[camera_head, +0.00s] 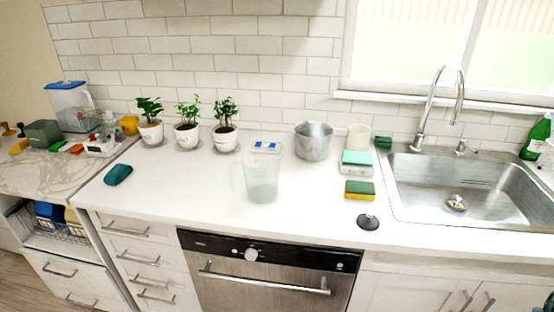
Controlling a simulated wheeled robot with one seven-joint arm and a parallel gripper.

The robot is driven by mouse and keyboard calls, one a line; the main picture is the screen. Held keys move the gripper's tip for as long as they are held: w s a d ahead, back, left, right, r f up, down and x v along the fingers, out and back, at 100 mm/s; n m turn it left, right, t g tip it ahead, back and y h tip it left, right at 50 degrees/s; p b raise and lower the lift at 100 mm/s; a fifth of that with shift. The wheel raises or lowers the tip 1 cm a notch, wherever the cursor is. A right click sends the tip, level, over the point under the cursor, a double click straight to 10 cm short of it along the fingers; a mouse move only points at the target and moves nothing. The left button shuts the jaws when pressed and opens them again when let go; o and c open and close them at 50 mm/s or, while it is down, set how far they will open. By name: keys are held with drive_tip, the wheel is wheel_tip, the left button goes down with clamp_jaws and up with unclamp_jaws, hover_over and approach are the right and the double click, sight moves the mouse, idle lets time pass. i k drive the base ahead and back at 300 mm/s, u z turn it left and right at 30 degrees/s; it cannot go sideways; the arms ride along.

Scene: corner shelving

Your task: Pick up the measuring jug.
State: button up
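A clear, see-through measuring jug (263,178) stands upright on the white countertop, a little left of the picture's middle. Its handle is on its left side, and a blue and white patch shows at its top. Nothing touches it that I can see. My gripper is not clearly visible in this view; only a small dark shape shows at the bottom right corner, and I cannot tell what it is.
A metal pot (313,142) stands behind the jug to the right. Several sponges and a dark sink plug (368,221) lie left of the sink (460,190). Three potted plants line the wall, and a dark green cloth (118,174) lies left.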

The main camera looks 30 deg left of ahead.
sight(261, 165)
drive_tip(key=u, duration=0.95)
drive_tip(key=i, duration=0.9)
drive_tip(key=u, duration=1.05)
